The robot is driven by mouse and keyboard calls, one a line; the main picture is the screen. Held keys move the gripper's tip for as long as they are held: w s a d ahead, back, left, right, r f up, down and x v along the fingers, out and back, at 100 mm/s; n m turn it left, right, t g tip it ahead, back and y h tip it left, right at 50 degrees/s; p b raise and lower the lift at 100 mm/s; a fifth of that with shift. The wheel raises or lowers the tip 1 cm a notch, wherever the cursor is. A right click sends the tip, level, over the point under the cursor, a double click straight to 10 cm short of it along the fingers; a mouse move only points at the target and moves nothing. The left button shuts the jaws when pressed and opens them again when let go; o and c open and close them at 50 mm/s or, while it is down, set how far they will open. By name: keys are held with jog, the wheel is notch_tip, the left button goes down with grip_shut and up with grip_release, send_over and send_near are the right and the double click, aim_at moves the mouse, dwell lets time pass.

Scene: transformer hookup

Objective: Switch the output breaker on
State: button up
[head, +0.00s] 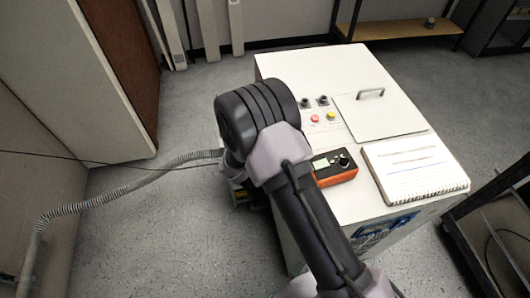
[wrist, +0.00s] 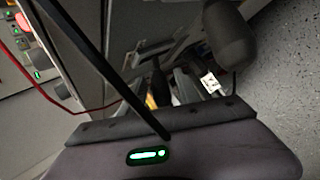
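The white cabinet (head: 285,68) stands in the middle of the head view. I cannot make out the output breaker for certain in either view. My arm reaches over the cabinet's left edge and hides much of that side. In the wrist view my gripper's grey body with a green light fills the bottom. Dark shapes, a small white tag (wrist: 210,83) and a yellow patch (wrist: 151,101) show beyond it. Whether the fingers are open or shut is unclear.
An orange meter (head: 335,168) and a spiral notebook (head: 415,168) lie on the cabinet top beside a handled lid (head: 378,112). A grey corrugated hose (head: 130,182) runs to the cabinet's left side. A red cable (wrist: 70,107) crosses the wrist view.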

jog(key=shift+a, duration=0.1)
jog(key=p+v, duration=0.4)
jog(key=v, duration=1.3)
jog(key=shift+s+r, duration=0.2)
